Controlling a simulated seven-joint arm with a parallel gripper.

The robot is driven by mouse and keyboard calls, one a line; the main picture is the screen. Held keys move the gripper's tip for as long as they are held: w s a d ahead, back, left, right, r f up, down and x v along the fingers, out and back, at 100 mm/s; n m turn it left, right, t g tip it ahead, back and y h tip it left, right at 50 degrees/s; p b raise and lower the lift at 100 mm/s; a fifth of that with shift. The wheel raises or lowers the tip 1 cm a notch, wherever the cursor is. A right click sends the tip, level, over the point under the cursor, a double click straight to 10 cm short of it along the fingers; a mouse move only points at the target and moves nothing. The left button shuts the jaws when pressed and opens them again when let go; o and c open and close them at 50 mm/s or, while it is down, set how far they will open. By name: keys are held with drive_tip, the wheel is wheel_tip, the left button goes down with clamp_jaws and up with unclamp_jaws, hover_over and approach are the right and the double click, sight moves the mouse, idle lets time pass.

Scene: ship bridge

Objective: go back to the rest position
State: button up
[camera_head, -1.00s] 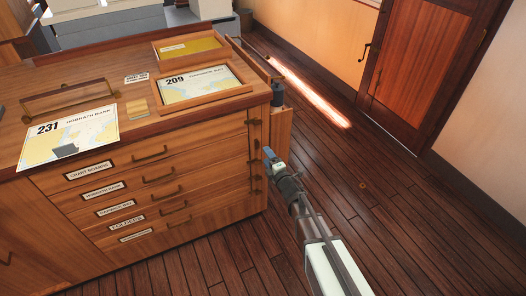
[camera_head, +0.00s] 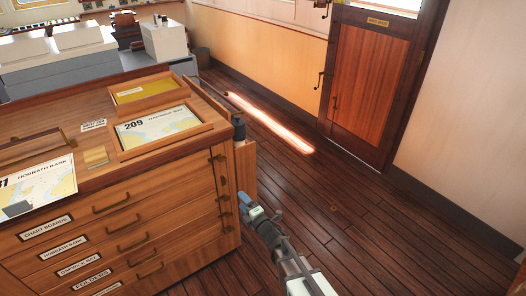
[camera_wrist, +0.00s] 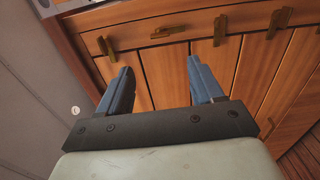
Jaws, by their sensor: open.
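My gripper (camera_head: 246,203) is beside the right end of the wooden chart chest, low over the floor in the head view. In the wrist view my gripper (camera_wrist: 160,85) shows two blue fingers spread apart with nothing between them. Beyond the fingers is a wooden face with several brass fittings (camera_wrist: 221,30). I cannot tell whether the fingertips touch the wood.
The chart chest (camera_head: 140,215) fills the left side, with chart 209 (camera_head: 160,127) in a tray and the Horrath Bank chart (camera_head: 45,185) on top. A dark cylinder (camera_head: 239,128) stands at its right edge. Open plank floor (camera_head: 370,210) leads to a closed door (camera_head: 365,85).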

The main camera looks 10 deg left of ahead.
drive_tip(key=s+d+f+m+g+h, duration=0.2)
drive_tip(key=d+f+m+g+h, duration=0.1)
drive_tip(key=d+f+m+h, duration=0.4)
drive_tip(key=s+d+f+m+g+h, duration=0.2)
drive_tip(key=d+f+m+h, duration=0.35)
drive_tip(key=f+m, duration=0.35)
drive_tip(key=s+d+f+m+g, duration=0.3)
drive_tip(key=s+d+g, duration=0.2)
drive_tip(key=s, duration=0.8)
drive_tip(key=s+d+f+m+g, duration=0.4)
drive_tip(key=s+d, duration=0.7)
drive_tip(key=s, duration=0.2)
drive_tip(key=s+d+f+m+g, duration=0.4)
drive_tip(key=s+d, duration=0.4)
drive_tip(key=s, duration=0.6)
drive_tip(key=shift+d+g, duration=0.4)
drive_tip(key=shift+g, duration=0.4)
